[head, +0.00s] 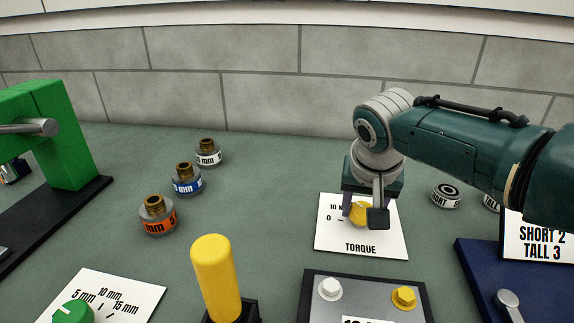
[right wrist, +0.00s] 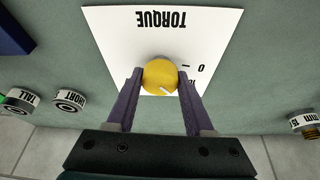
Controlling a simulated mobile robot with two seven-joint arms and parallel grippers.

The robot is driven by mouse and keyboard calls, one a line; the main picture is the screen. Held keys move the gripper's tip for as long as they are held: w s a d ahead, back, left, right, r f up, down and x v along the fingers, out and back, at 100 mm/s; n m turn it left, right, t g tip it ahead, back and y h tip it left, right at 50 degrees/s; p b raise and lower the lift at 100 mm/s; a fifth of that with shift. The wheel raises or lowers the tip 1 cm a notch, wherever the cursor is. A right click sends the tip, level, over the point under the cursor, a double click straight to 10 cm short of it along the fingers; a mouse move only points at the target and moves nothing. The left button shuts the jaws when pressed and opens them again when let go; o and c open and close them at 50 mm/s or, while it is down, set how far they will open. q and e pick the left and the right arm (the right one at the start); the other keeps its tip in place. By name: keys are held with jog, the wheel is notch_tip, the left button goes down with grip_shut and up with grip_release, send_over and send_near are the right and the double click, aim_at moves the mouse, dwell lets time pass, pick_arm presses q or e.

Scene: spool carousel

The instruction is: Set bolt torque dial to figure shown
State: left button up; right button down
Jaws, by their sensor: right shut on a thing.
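The yellow torque dial (head: 361,213) sits on a white card (head: 382,247) marked TORQUE, right of centre in the head view. In the right wrist view the round dial (right wrist: 160,74) shows a pale pointer line, and the card (right wrist: 112,30) appears upside down with a 0 and part of another figure visible. My right gripper (right wrist: 160,80) is shut on the dial, one purple finger on each side. In the head view my right gripper (head: 360,208) hangs down over the card and hides part of its scale. My left gripper is not in view.
A grey plate (head: 318,312) with a white and a yellow bolt stands in front of the card. A yellow handle (head: 217,275), a green dial (head: 73,313) and several spools (head: 187,180) stand left. A blue tray (head: 480,270) is at right.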

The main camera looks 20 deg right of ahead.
dwell(0.5)
jog(key=shift+c, duration=1.5)
grip_release()
jog(key=shift+s+a+r+p, duration=0.1)
jog(key=shift+s+r+p, duration=0.05)
jog(key=shift+r+p, duration=0.35)
jog(key=p+v, duration=0.3)
jog(key=v, duration=0.6)
